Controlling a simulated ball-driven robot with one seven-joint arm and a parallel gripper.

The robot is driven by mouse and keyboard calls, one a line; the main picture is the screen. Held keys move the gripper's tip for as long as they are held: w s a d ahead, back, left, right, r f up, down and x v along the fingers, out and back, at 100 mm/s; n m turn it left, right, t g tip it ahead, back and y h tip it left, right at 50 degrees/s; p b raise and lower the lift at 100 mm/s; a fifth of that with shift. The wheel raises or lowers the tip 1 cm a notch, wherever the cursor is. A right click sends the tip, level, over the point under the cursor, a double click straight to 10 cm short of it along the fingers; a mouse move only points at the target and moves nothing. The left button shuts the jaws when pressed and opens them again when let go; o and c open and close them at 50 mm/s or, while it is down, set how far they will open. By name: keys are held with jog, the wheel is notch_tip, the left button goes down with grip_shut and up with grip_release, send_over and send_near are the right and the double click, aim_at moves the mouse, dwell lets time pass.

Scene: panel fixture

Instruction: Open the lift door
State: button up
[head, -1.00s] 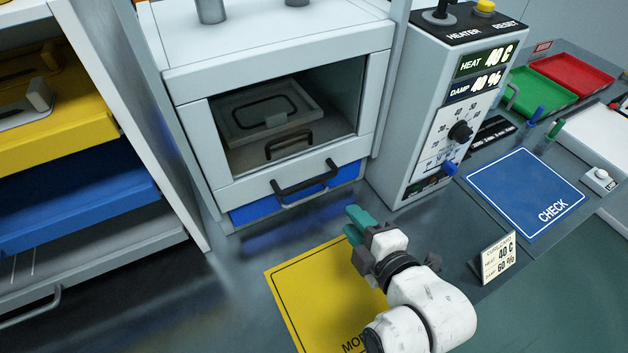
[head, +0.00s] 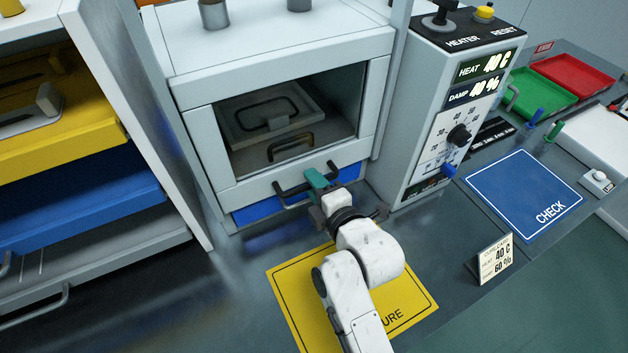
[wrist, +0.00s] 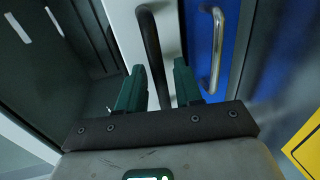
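The lift door (head: 240,195) is the pale framed front of the white cabinet, with a dark window. It looks closed. Its dark bar handle (head: 290,190) runs along its lower edge, and the handle also shows in the wrist view (wrist: 151,45). My gripper (head: 316,180) is at the right part of this handle. In the wrist view my gripper (wrist: 159,72) has its two green fingers apart, with the dark handle bar running into the gap between them. I cannot tell whether either finger touches the bar.
A blue drawer front (head: 255,212) sits just below the door; its silver handle (wrist: 216,50) is close to the right finger. The heater box (head: 440,110) stands to the right. A yellow mat (head: 300,290) lies under my arm. A shelf unit (head: 150,130) stands left.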

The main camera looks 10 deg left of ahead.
jog(key=shift+w+a+f, duration=0.1)
jog(key=shift+w+a, duration=0.1)
jog(key=shift+w, duration=0.1)
grip_shut()
dwell(0.5)
